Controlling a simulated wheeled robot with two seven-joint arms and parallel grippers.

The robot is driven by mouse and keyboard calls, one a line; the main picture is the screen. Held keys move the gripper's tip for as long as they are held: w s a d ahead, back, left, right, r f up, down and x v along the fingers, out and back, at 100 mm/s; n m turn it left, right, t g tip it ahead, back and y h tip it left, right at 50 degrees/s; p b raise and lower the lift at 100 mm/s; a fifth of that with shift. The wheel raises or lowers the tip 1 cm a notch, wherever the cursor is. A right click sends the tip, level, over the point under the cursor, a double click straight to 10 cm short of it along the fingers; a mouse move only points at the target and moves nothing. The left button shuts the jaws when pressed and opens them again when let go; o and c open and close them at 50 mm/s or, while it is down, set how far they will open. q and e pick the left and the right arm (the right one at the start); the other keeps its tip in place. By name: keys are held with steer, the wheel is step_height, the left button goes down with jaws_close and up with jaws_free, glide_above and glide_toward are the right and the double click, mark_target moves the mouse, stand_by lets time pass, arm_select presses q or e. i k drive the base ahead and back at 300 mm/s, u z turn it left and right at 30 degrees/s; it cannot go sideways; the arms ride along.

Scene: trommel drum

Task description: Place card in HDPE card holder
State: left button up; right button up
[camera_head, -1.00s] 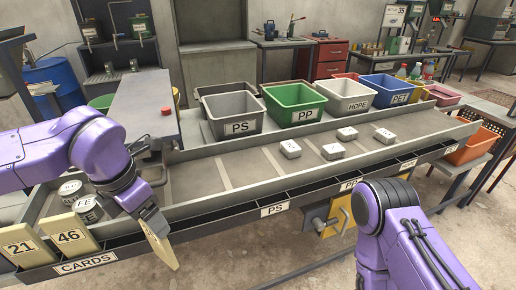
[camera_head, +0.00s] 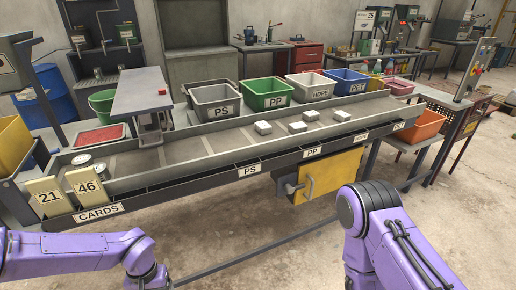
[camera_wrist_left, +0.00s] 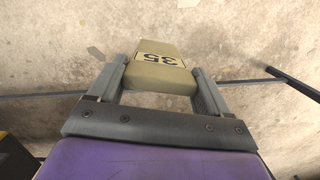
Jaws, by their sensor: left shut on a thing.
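In the left wrist view, my left gripper (camera_wrist_left: 158,78) is shut on a tan card (camera_wrist_left: 152,68) marked 35, with the floor beyond it. In the head view, my left arm is low at the bottom left, and its fingers and the card are not visible there. The front rail carries black slots labelled CARDS, PS, PP and more to the right. The small label after PP, likely the HDPE holder (camera_head: 361,138), is hard to read. My right arm shows at the lower right, but its gripper is out of view.
Cards 21 (camera_head: 47,197) and 46 (camera_head: 88,187) stand in the CARDS slot (camera_head: 98,212). Several white blocks lie on the sorting table. PS, PP, HDPE (camera_head: 319,94) and PET bins stand behind. A yellow panel (camera_head: 330,176) juts below the rail. The floor in front is clear.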

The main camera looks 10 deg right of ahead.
mark_target(357, 140)
steer(key=z, duration=1.45)
steer(key=i, duration=0.75)
steer(key=z, duration=0.15)
